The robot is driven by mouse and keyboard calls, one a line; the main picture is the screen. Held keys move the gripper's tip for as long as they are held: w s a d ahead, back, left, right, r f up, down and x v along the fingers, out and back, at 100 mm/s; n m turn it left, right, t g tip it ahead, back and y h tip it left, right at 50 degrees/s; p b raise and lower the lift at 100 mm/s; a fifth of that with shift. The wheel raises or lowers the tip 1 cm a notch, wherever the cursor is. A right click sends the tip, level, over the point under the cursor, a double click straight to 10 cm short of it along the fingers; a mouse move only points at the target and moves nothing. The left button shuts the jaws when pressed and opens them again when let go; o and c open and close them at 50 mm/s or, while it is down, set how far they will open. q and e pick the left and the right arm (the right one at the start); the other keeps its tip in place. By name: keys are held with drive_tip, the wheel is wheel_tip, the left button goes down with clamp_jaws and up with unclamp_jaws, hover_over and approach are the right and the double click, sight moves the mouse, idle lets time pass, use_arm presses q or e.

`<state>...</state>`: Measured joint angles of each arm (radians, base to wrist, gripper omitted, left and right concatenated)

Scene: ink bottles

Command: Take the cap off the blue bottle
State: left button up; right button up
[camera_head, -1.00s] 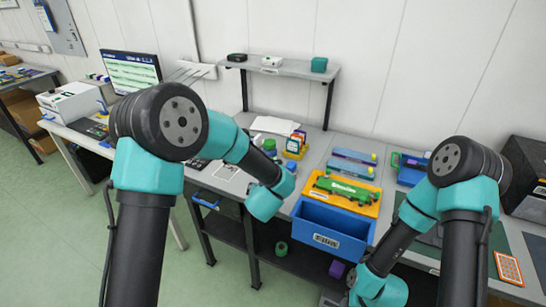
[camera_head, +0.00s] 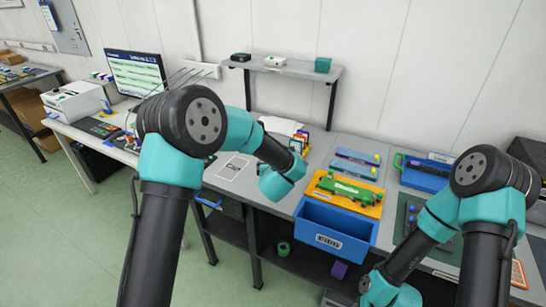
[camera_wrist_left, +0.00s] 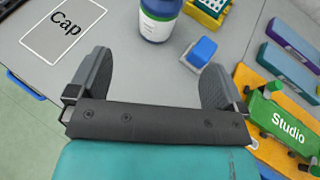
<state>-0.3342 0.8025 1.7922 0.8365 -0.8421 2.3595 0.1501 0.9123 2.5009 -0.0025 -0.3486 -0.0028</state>
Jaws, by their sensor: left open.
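The bottle with a blue body (camera_wrist_left: 158,24) stands at the top edge of the left wrist view, where its top is cut off. In the head view my left arm hides it. My left gripper (camera_wrist_left: 155,70) is open and empty, with its fingers apart on the near side of the bottle, not around it. A white-bordered pad marked "Cap" (camera_wrist_left: 62,30) lies to the left of the bottle; it also shows in the head view (camera_head: 233,167). My right gripper is out of view.
A small blue block-like object (camera_wrist_left: 203,50) sits just right of the bottle. A yellow holder (camera_wrist_left: 208,12) is behind it. A green "Studio" piece (camera_wrist_left: 283,122) on an orange tray lies to the right, behind an open blue bin (camera_head: 335,232).

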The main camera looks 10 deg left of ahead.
use_arm(q)
drive_tip(key=x, duration=1)
drive_tip(key=shift+x, duration=2.5)
drive_tip(key=shift+c, duration=0.4)
drive_tip(key=c, duration=1)
